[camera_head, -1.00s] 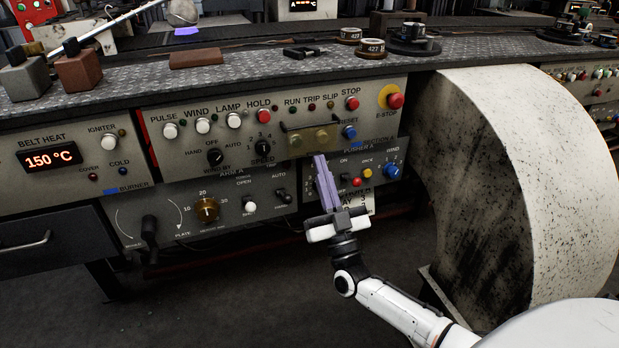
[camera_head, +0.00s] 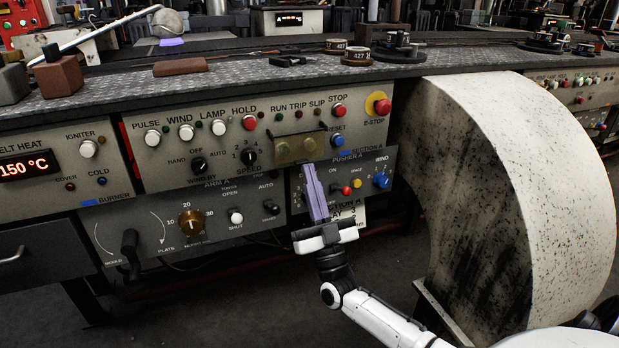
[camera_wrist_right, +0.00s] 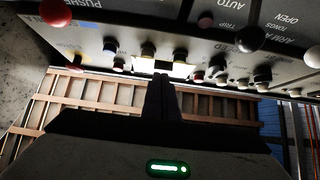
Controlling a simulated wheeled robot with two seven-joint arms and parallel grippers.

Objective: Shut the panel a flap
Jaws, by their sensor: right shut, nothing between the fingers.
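The panel A flap (camera_head: 299,149) is a small yellowish-brown cover with a dark frame on the grey upper control panel, below the RUN, TRIP and SLIP lamps. Two round brass-coloured shapes show at it. From this angle I cannot tell how far it stands open. My right gripper (camera_head: 309,168) has pale purple fingers that are shut and empty, pointing up just below the flap's lower edge. I cannot tell if they touch it. My left gripper is not in view.
The E-stop (camera_head: 381,104), the red STOP button (camera_head: 339,110) and the blue RESET button (camera_head: 337,141) lie right of the flap. The Pusher A panel (camera_head: 296,181) is behind my right fingers. A large speckled curved housing (camera_head: 545,190) stands to the right.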

